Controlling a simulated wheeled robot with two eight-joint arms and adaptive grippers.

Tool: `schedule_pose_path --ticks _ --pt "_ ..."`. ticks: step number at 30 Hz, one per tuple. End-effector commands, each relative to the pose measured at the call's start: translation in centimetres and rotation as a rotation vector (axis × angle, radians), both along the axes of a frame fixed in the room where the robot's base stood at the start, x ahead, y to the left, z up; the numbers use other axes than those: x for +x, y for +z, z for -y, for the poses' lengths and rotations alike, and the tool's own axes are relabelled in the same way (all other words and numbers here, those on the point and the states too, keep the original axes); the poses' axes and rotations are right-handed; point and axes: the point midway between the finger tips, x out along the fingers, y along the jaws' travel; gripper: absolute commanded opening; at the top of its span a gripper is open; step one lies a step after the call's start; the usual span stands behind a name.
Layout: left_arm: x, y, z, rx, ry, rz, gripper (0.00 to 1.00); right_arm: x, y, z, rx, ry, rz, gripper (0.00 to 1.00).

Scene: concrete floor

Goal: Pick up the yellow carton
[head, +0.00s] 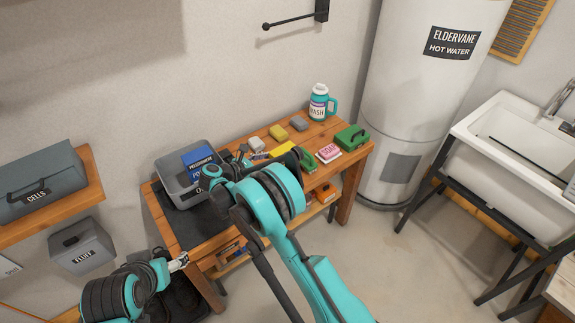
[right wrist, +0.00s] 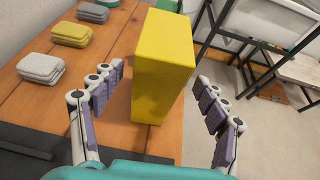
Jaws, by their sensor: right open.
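The yellow carton (right wrist: 163,70) stands upright on the wooden workbench in the right wrist view. In the head view the yellow carton (head: 284,149) is mostly hidden behind my right arm. My right gripper (right wrist: 160,80) is open, with its fingers on either side of the carton. There is a gap to the right finger, and the left finger is close to the carton's left face; I cannot tell if it touches. My left gripper (head: 179,262) is low at the front left of the bench, away from the carton; its opening is unclear.
On the workbench (head: 222,238) are a grey bin (head: 177,183) with a blue box, several soap-like blocks, a wash jug (head: 319,103), a pink-and-white soap box (head: 327,153) and a green case (head: 352,138). A water heater (head: 420,80) and a sink (head: 515,150) stand to the right.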

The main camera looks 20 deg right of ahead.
Motion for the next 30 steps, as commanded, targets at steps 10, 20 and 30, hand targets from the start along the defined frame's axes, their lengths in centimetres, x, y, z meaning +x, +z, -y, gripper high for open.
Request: schedule_pose_path --ticks 10,20,30 --pt "0.0 -2.5 0.0 0.0 0.0 0.0 0.7 1.6 -2.3 3.5 0.0 -0.003 0.001 0.74" --pt "0.0 -2.7 0.0 0.0 0.0 0.0 0.7 2.2 -2.5 5.0 0.0 0.001 0.0 0.74" --pt "0.0 -2.7 0.0 0.0 0.0 0.0 0.7 2.2 -2.4 4.9 -0.001 0.0 0.0 0.03"
